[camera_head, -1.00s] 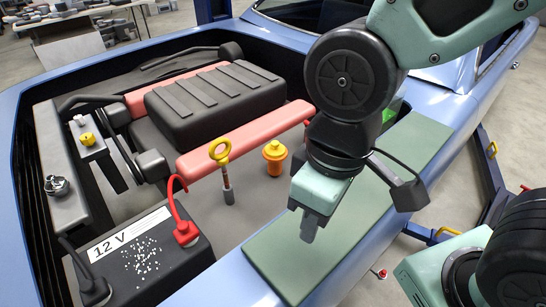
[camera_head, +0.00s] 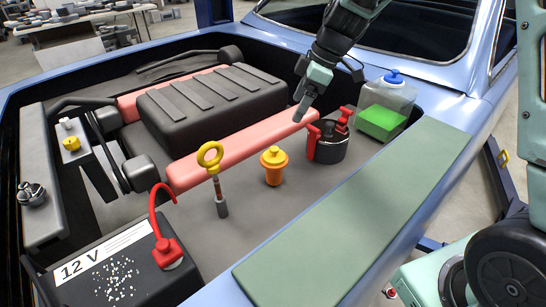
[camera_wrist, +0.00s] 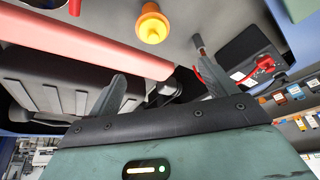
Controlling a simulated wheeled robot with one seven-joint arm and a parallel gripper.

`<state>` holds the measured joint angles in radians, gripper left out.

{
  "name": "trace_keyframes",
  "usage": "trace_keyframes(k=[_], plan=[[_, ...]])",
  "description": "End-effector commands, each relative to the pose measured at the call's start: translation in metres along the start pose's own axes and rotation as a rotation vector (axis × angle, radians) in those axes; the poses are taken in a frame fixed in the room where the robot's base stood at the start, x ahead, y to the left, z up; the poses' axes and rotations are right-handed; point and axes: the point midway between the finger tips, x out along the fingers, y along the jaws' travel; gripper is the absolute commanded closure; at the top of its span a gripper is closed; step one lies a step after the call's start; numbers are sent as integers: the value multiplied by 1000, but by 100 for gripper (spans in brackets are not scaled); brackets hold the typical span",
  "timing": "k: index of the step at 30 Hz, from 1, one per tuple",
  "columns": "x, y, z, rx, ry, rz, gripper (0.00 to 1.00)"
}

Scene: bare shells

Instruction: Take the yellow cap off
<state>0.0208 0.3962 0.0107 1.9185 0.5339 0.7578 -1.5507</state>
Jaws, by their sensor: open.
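An orange filler neck (camera_head: 274,174) with a yellow cap (camera_head: 273,155) stands upright on the grey engine bay floor, capped. In the wrist view the yellow cap (camera_wrist: 151,29) shows at the top, beyond and between the fingertips. A second, smaller yellow cap (camera_head: 71,144) sits on the grey block at the left. My gripper (camera_head: 299,113) is above the red-pink bar, up and right of the orange neck and apart from it. In the wrist view my gripper's fingers (camera_wrist: 163,83) are spread with nothing between them.
A yellow-ringed dipstick (camera_head: 211,157) stands left of the orange neck. A dark canister with red handles (camera_head: 327,150) and a blue-capped tank (camera_head: 385,110) stand right. A 12 V battery (camera_head: 115,270) is front left. The green fender mat (camera_head: 370,200) is clear.

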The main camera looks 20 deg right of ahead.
Motion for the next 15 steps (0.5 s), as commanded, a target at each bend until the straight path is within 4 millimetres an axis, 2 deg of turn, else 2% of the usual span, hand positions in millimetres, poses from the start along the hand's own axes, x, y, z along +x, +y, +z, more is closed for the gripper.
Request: trace_keyframes(k=[5,15], plan=[[12,9,4,-20,5,4,15],[80,8,4,-19,3,3,15]])
